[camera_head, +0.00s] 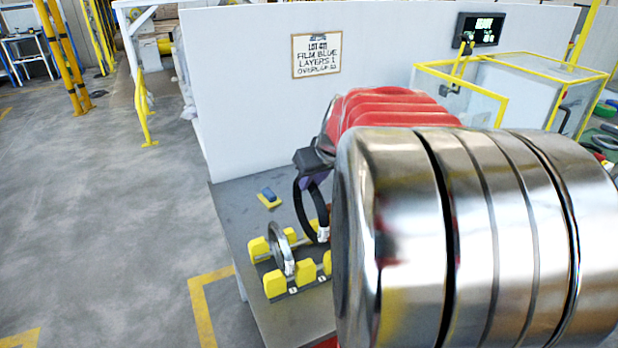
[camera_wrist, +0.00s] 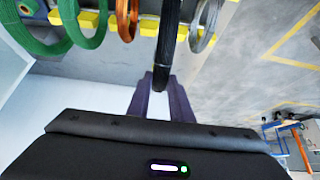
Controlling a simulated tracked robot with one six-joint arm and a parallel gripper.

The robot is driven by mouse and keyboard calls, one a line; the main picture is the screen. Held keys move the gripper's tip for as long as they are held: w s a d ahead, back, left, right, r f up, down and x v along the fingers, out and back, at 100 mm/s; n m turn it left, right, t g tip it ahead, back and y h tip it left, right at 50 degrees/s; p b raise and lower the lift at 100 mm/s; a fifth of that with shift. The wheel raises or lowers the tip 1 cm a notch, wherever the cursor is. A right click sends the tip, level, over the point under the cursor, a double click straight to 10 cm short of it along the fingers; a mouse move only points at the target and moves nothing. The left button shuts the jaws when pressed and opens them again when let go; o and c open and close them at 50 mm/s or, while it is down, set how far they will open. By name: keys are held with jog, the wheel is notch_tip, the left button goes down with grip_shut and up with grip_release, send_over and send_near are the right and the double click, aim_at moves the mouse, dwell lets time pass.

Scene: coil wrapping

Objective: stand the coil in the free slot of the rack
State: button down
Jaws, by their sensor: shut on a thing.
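My gripper (camera_head: 316,180) is shut on the upper part of a black coil (camera_head: 299,207), which hangs upright below the purple fingers. In the wrist view the gripper (camera_wrist: 162,84) has the black coil (camera_wrist: 168,42) edge-on between its fingertips. The rack (camera_head: 305,273) has yellow blocks and stands on the grey table; a silver coil (camera_head: 277,250) stands in its left part. In the wrist view the black coil appears between a copper coil (camera_wrist: 127,18) and the silver coil (camera_wrist: 202,25). My arm hides the rack's right part; whether the black coil touches the rack cannot be told.
Green coils (camera_wrist: 82,25) show beside the copper one in the wrist view. A blue and yellow item (camera_head: 269,197) lies on the table (camera_head: 240,222) behind the rack. A white panel (camera_head: 245,110) with a sign (camera_head: 317,55) stands behind.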

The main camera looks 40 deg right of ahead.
jog(key=shift+f, duration=3.9)
jog(key=shift+f, duration=0.55)
jog(key=c, duration=1.5)
grip_release()
jog(key=shift+f, duration=0.1)
jog(key=shift+v, duration=0.75)
jog(key=v, duration=1.2)
